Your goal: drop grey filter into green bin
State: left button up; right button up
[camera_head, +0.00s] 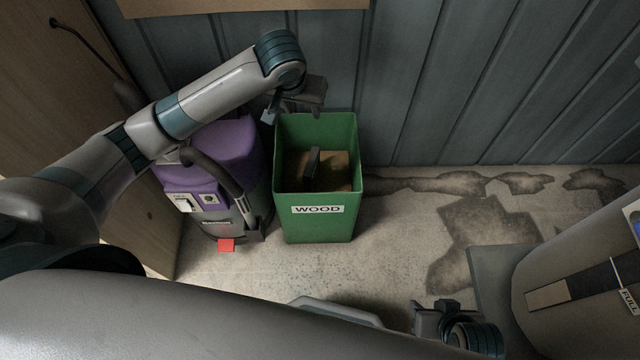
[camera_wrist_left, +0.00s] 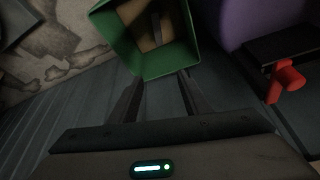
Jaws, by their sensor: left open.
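The green bin (camera_head: 320,228), labelled WOOD, stands upright on the floor beside the wall; it also shows in the left wrist view (camera_wrist_left: 170,62). A dark grey upright piece (camera_head: 312,163), perhaps the grey filter, is inside the bin against brown contents; it also shows in the left wrist view (camera_wrist_left: 156,27). My left gripper (camera_head: 293,112) is open and empty above the bin's back rim; its two fingers, apart, point towards the bin in the left wrist view (camera_wrist_left: 158,92). My right gripper (camera_head: 440,312) is low at the bottom right, and its fingers are unclear.
A purple and grey vacuum machine (camera_head: 222,150) stands close to the left of the bin, with a red part (camera_head: 227,245) at its foot. A wooden panel (camera_head: 60,120) is at the left. A grey drum (camera_head: 580,270) is at the right. Stained floor (camera_head: 400,220) right of the bin is clear.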

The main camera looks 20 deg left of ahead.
pick_arm(q)
jog(key=v, duration=0.3)
jog(key=shift+s+r, duration=0.1)
jog(key=shift+r, duration=0.15)
pick_arm(e)
jog(key=shift+s+d+r+g, duration=0.15)
jog(key=shift+s+d+g, duration=0.1)
jog(key=shift+d+g, duration=0.05)
jog(key=shift+s, duration=0.1)
